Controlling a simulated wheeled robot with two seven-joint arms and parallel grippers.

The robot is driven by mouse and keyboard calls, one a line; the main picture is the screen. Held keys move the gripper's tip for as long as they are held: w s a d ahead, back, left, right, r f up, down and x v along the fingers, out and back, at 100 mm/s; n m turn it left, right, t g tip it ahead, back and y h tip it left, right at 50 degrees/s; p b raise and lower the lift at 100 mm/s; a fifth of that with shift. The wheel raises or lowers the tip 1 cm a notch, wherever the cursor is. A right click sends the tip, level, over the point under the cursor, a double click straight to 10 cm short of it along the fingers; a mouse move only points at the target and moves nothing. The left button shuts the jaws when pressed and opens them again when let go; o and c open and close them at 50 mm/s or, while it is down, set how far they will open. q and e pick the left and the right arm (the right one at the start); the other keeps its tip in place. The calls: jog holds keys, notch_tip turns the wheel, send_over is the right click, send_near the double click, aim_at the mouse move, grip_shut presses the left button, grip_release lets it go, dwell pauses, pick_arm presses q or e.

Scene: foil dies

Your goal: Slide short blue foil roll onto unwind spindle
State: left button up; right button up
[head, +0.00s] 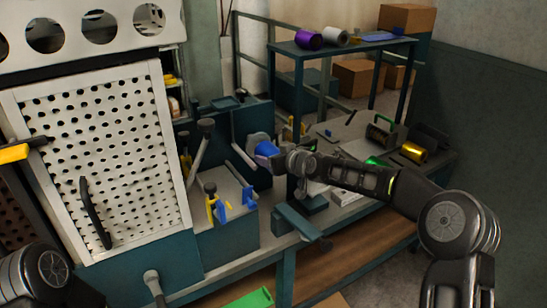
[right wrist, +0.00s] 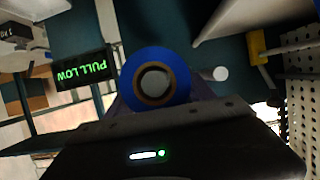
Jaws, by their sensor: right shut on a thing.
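The short blue foil roll (head: 266,149) is at the teal machine's upright panel, held at the tip of my right gripper (head: 284,160). A pale grey round part (head: 257,139) sits right behind the roll, on the panel side. In the right wrist view the blue roll (right wrist: 155,58) faces the camera end-on, with a brown core and a light grey round area (right wrist: 155,82) inside it. I cannot tell whether that is the spindle's end inside the core. The right gripper's fingertips are mostly hidden. My left arm shows at the lower left; its gripper is out of view.
A perforated white guard door (head: 100,150) stands at the left. A purple roll (head: 309,40) and a white roll (head: 336,37) lie on the back shelf. A gold roll (head: 414,152) is on the right bench. A dark display (right wrist: 82,80) with green letters is beside the roll.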

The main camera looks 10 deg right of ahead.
jog(key=shift+w+a+p, duration=0.15)
jog(key=shift+w+a, duration=0.1)
jog(key=shift+w, duration=0.3)
jog(key=shift+w+a+p, duration=0.15)
jog(key=shift+w+a, duration=0.05)
jog(key=shift+w, duration=0.35)
jog(key=o, duration=1.8)
jog(key=shift+o, duration=0.2)
jog(key=shift+s+d, duration=0.1)
jog(key=shift+s, duration=0.1)
jog(key=b+v, duration=0.2)
jog(key=v, duration=0.4)
jog(key=shift+s+d+r, duration=0.1)
jog(key=shift+s+d, duration=0.05)
jog(key=shift+s, duration=0.15)
jog(key=shift+s+r, duration=0.2)
jog(key=shift+s, duration=0.2)
